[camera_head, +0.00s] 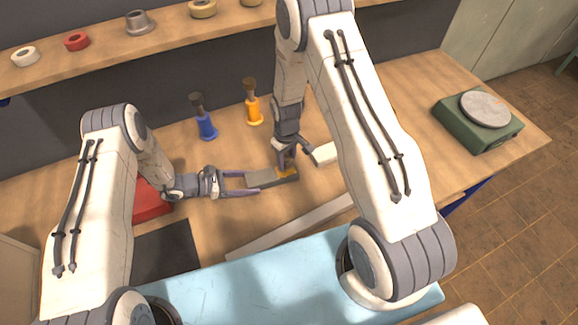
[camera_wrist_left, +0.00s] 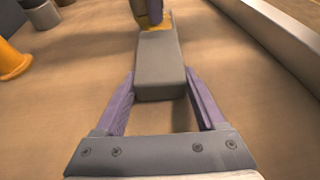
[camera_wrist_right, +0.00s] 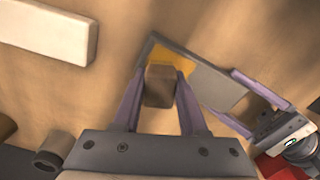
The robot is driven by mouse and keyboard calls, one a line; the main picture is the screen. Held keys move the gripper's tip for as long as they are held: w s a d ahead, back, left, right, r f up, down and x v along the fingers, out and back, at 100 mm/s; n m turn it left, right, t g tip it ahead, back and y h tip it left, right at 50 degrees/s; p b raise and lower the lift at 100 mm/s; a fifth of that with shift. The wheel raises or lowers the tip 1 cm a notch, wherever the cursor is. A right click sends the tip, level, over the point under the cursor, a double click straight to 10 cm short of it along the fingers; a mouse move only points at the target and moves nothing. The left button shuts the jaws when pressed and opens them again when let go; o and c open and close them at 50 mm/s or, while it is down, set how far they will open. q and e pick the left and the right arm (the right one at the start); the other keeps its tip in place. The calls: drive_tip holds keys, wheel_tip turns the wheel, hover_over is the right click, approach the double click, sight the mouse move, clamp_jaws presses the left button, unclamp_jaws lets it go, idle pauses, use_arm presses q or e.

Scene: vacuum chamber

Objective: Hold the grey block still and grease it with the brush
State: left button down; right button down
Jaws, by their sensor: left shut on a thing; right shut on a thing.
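The grey block (camera_head: 259,179) lies on the wooden bench. My left gripper (camera_wrist_left: 160,78) is shut on the near end of the grey block (camera_wrist_left: 158,68), one finger along each side. My right gripper (camera_wrist_right: 160,72) points down over the block's far end and is shut on the brush (camera_wrist_right: 159,86), whose brown handle top shows between the fingers. A yellow patch (camera_wrist_right: 172,60) covers the far end of the block under the brush. It also shows in the left wrist view (camera_wrist_left: 158,25). The bristles are hidden, so contact is hard to tell.
A white block (camera_head: 325,153) lies right of the right gripper. A long pale bar (camera_head: 290,228) lies in front. Blue (camera_head: 207,127) and orange (camera_head: 254,112) stands are behind. A red box (camera_head: 150,203) and dark mat (camera_head: 168,252) are at left, a green scale (camera_head: 480,125) at right.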

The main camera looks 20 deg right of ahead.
drive_tip(key=shift+w, duration=0.85)
drive_tip(key=shift+w+r, duration=0.15)
drive_tip(key=shift+r, duration=3.85)
use_arm(q)
unclamp_jaws()
drive_tip(key=shift+a, duration=0.1)
drive_tip(key=v, duration=1.2)
